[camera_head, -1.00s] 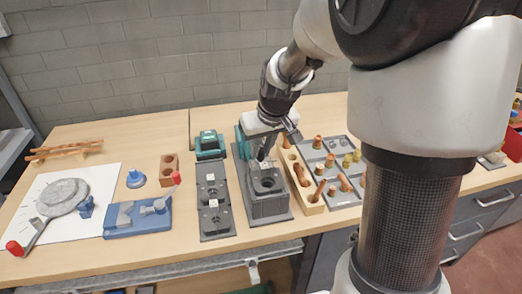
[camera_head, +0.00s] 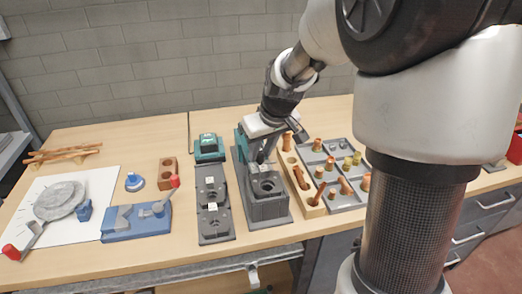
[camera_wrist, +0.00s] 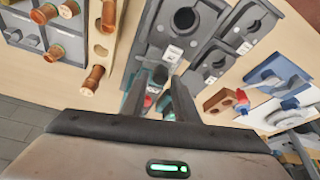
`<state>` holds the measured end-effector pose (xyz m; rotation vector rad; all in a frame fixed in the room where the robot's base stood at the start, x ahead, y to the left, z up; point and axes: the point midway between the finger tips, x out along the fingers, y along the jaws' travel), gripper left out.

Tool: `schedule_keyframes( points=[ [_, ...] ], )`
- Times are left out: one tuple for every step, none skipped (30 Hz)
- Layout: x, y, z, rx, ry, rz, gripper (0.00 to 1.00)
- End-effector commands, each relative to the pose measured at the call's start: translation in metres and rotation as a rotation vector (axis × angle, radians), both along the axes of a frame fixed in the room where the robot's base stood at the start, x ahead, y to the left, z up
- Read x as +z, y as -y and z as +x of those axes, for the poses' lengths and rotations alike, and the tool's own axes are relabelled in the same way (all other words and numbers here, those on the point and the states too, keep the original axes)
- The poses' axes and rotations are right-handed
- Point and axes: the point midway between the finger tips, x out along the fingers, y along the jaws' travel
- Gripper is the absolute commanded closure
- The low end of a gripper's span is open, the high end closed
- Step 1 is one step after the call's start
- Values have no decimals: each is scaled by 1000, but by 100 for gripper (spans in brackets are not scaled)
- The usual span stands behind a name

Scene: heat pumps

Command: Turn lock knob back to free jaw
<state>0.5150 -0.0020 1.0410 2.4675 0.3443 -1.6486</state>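The grey fixture (camera_head: 268,209) with a round recess and a teal part at its back stands mid-bench. It also shows in the wrist view (camera_wrist: 185,20). My gripper (camera_head: 262,155) points down at the back of this fixture, by the teal part. In the wrist view its two dark fingers (camera_wrist: 160,98) stand apart, with teal and grey parts and a small red spot around their tips. I cannot make out a lock knob or jaw there. The fingers hide that area, and I cannot tell whether they grip anything.
A wooden holder (camera_head: 303,189) and a grey tray (camera_head: 347,200) with copper and brass fittings stand close on the right. Dark grey plates (camera_head: 212,202) and a teal block (camera_head: 208,147) are on the left. A blue vise-like tool (camera_head: 137,222) is farther left.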

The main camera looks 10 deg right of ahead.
Motion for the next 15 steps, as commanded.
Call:
schedule_keyframes(
  points=[
    [0,0,0,0,0,0,72],
    [0,0,0,0,0,0,72],
    [0,0,0,0,0,0,72],
    [1,0,0,-1,0,0,72],
    [2,0,-1,-1,1,1,72],
    [5,1,-1,-1,1,0,72],
    [8,1,-2,-1,2,0,72],
    [11,1,-4,-1,2,0,72],
    [17,2,-5,-2,4,0,72],
    [22,3,-7,-2,4,0,72],
    [28,3,-9,-2,4,0,72],
    [36,4,-12,-2,5,-1,72],
    [43,5,-15,-2,5,-1,72],
    [50,6,-18,-2,6,-1,72],
    [60,7,-22,-2,6,-1,72]
  ],
)
